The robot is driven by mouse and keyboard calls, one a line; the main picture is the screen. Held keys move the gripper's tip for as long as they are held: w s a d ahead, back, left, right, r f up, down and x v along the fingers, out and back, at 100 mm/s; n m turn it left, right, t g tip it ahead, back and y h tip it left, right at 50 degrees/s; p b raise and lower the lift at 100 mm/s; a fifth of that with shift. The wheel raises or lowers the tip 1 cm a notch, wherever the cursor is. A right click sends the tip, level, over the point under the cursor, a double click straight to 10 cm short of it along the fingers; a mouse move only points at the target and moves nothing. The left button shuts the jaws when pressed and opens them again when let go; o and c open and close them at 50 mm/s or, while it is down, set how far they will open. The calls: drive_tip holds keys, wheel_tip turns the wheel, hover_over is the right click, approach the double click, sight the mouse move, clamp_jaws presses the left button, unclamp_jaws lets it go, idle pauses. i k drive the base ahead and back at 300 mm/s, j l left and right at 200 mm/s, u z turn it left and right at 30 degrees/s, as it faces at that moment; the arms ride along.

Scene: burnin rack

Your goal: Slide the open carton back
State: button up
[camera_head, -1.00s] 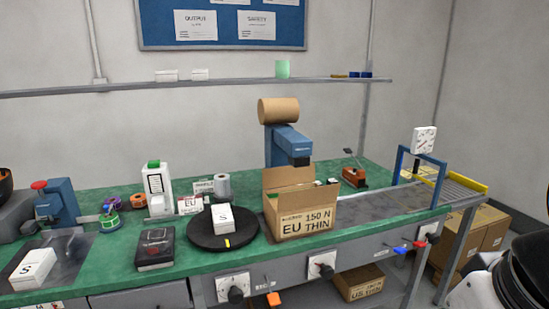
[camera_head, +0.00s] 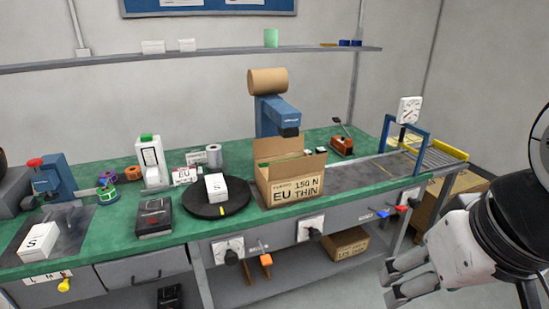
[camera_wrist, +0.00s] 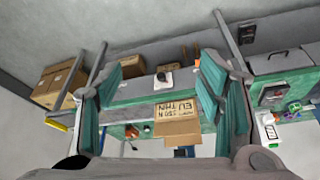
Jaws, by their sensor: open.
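The open carton (camera_head: 291,192) stands on the green bench, its flaps up and its front marked EU 150 N THIN. It sits at the front edge, in front of the blue machine with a brown roll, at the left end of the grey strip. In the wrist view, which looks upside down, the carton (camera_wrist: 178,120) shows between and beyond my fingers. My gripper (camera_head: 392,284) is open and empty, in front of the bench and well to the right of the carton. Its two fingers frame the wrist view (camera_wrist: 160,88). Whether anything is inside the carton is unclear.
A black turntable (camera_head: 236,207) with a white S box (camera_head: 215,187) stands just left of the carton. A grey strip (camera_head: 345,175) runs right toward a blue frame (camera_head: 398,130) and rollers. Knobs (camera_head: 311,228) stick out from the bench front below.

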sight(273, 193)
drive_tip(key=i+j, duration=0.4)
drive_tip(key=i+j+z, duration=0.1)
drive_tip(key=i+j, duration=0.3)
drive_tip(key=j, duration=0.2)
drive_tip(key=i+j, duration=0.4)
drive_tip(key=j+z, duration=0.05)
drive_tip(key=j, duration=0.05)
